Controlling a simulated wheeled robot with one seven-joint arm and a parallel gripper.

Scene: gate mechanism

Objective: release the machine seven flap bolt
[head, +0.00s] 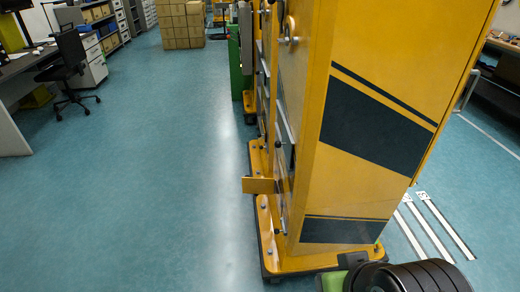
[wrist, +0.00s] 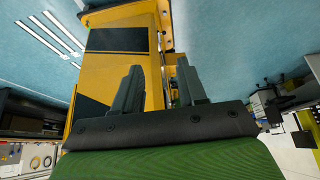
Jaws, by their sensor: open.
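A tall yellow machine (head: 350,180) with dark slanted panels fills the right half of the head view. It also shows in the wrist view (wrist: 113,18), upside down behind my fingers. A small yellow plate (head: 258,186) sticks out low on its left face. Knobs and fittings line that narrow face, seen at a steep angle, and I cannot tell which is the flap bolt. No number seven is readable. My gripper (wrist: 160,88) is open and empty, its two dark fingers spread apart.
The machine's yellow base (head: 320,262) juts out at floor level. Further machines stand behind it. A black office chair (head: 70,68) and a desk (head: 22,66) stand at the left. Stacked cardboard boxes (head: 181,26) stand at the back. The blue-green floor left of the machine is clear.

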